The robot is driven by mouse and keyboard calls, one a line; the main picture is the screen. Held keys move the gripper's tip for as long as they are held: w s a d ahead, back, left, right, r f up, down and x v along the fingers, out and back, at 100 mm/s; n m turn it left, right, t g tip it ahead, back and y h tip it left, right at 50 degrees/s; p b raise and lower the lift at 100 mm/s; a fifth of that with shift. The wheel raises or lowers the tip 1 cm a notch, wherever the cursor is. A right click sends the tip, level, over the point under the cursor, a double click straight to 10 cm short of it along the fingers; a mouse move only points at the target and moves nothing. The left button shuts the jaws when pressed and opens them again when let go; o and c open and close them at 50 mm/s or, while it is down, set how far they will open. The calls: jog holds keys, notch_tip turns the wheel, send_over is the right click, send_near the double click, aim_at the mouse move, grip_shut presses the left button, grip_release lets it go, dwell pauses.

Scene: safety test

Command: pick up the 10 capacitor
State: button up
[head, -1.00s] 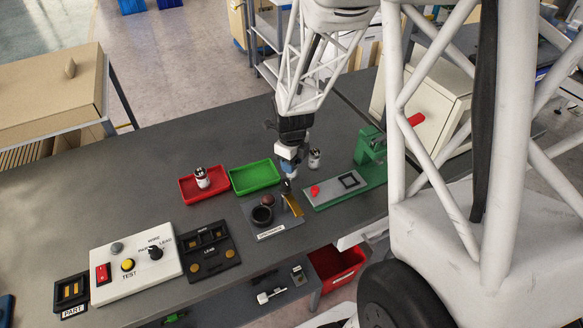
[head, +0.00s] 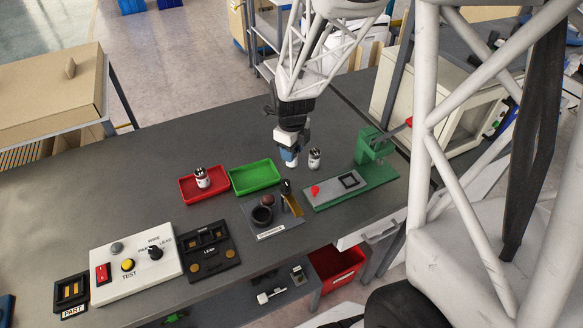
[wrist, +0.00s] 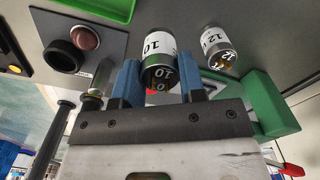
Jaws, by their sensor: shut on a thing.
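The capacitor labelled 10 (wrist: 158,48) is between the two blue fingers of my gripper (wrist: 161,82) in the wrist view. It has a white label and a dark end facing the camera. In the head view my gripper (head: 290,158) is above the grey table, left of another capacitor, and the held capacitor (head: 293,162) shows only in small part. The fingers are shut on it. The second capacitor, labelled 12 (wrist: 218,47), stands apart on the table, and also shows in the head view (head: 315,158).
A red tray (head: 187,199) holding a white capacitor (head: 203,178) and an empty green tray (head: 255,177) lie to the left. A plate with a black ring (head: 262,215) and dark post is in front. A green-based fixture (head: 378,182) stands right.

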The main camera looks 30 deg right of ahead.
jog(key=shift+r, duration=0.85)
jog(key=shift+a, duration=0.15)
